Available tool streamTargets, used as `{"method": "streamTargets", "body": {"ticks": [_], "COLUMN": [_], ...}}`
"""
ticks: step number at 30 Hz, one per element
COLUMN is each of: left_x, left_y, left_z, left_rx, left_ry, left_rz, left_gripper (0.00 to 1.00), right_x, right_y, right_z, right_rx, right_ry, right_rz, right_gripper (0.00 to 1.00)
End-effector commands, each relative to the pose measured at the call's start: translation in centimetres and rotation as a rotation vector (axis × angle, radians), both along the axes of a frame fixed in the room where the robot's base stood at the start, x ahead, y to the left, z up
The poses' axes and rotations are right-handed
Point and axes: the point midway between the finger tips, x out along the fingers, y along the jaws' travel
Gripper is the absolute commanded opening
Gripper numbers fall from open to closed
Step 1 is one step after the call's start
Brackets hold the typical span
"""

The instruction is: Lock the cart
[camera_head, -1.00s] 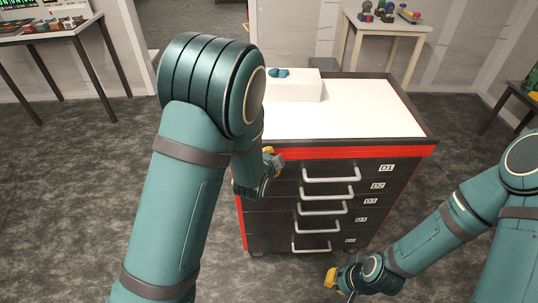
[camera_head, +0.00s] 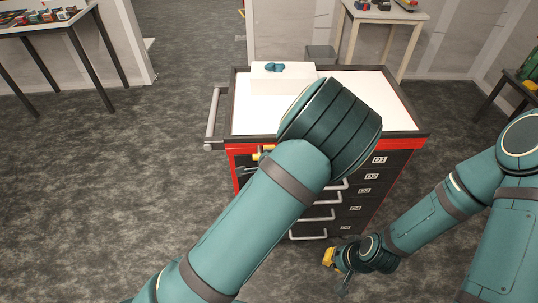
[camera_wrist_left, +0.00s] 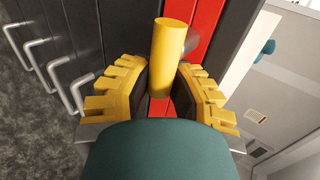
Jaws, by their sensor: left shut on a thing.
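The cart (camera_head: 418,134) is a black drawer cabinet with a red band and a white top. It stands ahead of me, partly hidden by my left arm. My left gripper (camera_head: 258,158) is at the cart's upper left front, mostly hidden by its arm. In the left wrist view its yellow fingers (camera_wrist_left: 163,92) are shut on a yellow cylindrical handle (camera_wrist_left: 172,45) in front of the red band. My right gripper (camera_head: 337,270) hangs low by the cart's lower front, apart from it. Its finger opening is unclear.
Drawer handles (camera_head: 312,236) stick out of the cart's front. A grey push bar (camera_head: 214,118) is on its left side. A white box (camera_head: 262,80) with a blue object (camera_head: 275,67) stands on top. Tables stand at the back left (camera_head: 40,30) and back right (camera_head: 385,14). The left floor is clear.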

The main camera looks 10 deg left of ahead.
Motion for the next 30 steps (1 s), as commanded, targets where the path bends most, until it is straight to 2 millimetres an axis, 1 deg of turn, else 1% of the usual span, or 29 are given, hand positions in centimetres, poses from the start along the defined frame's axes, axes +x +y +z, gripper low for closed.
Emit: {"method": "streamTargets", "body": {"ticks": [9,10,11,12,13,23,26,30], "left_x": [-0.1,-0.1,-0.1,-0.1,-0.1,-0.2,-0.8,-2.7], "left_y": [0.1,0.1,0.1,0.1,0.1,0.0,-0.3,-0.9], "left_z": [-0.1,-0.1,-0.1,-0.1,-0.1,0.1,0.5,1.8], "left_rx": [0.002,0.002,0.002,0.002,0.002,0.000,0.001,-0.001], "left_ry": [0.003,0.003,0.003,0.003,0.003,0.001,0.001,0.001], "left_rz": [0.003,0.003,0.003,0.002,0.002,0.001,-0.001,-0.001], "left_gripper": [0.00,0.24,0.35,0.49,0.52,0.52,0.52,0.52], "right_x": [0.0,0.0,0.0,0.0,0.0,0.0,0.0,0.0], "right_y": [0.0,0.0,0.0,0.0,0.0,0.0,0.0,0.0], "right_z": [0.0,0.0,0.0,0.0,0.0,0.0,0.0,0.0], "right_rx": [0.000,0.000,0.000,0.000,0.000,0.000,0.000,0.000], "right_ry": [0.000,0.000,0.000,0.000,0.000,-0.001,-0.001,0.000], "right_rz": [0.000,0.000,0.000,0.000,0.000,0.000,0.000,0.000], "right_gripper": [0.00,0.00,0.00,0.00,0.00,0.00,0.00,0.00]}}
